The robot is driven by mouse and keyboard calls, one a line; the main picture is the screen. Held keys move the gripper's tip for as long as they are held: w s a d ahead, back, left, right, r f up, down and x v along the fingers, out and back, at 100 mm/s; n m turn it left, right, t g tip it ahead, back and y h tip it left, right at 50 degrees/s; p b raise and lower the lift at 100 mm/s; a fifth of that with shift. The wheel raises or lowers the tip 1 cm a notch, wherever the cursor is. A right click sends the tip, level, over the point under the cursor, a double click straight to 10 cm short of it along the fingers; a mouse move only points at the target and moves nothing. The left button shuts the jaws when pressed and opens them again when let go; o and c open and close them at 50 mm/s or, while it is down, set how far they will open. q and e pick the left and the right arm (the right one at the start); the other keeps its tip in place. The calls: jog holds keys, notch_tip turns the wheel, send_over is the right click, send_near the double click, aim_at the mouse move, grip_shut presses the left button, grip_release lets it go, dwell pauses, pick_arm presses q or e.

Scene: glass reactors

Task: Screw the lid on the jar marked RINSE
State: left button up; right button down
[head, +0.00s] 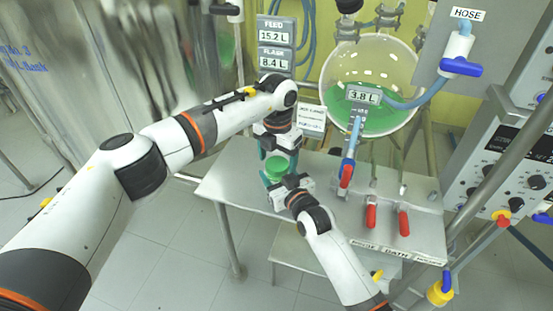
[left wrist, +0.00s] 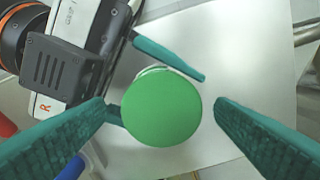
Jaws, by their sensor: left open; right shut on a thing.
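A round green lid (head: 276,165) sits on top of a jar at the left part of the metal table; it fills the middle of the left wrist view (left wrist: 160,108). The jar is mostly hidden under the lid and behind my right gripper, and no RINSE label is readable. I cannot tell how tight the lid is. My left gripper (head: 281,150) points down from above the lid. Its teal fingers (left wrist: 160,106) are open, one on each side of the lid, with gaps. My right gripper (head: 277,187) is shut on the jar below the lid.
The metal table (head: 225,185) is bare left of the jar. Red-handled valves (head: 371,216) stand at its right part. A glass vessel with green liquid (head: 375,85) hangs behind, with a readout and a blue-handled hose (head: 458,50). A control panel (head: 505,165) is at right.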

pick_arm(q)
notch_tip(320, 180, up, 12)
jog(key=shift+f, duration=0.25)
jog(key=shift+w+a, duration=0.1)
pick_arm(e)
jog(key=shift+c, duration=1.9)
grip_release()
jog(key=v, duration=1.2)
jog(key=shift+f, duration=0.1)
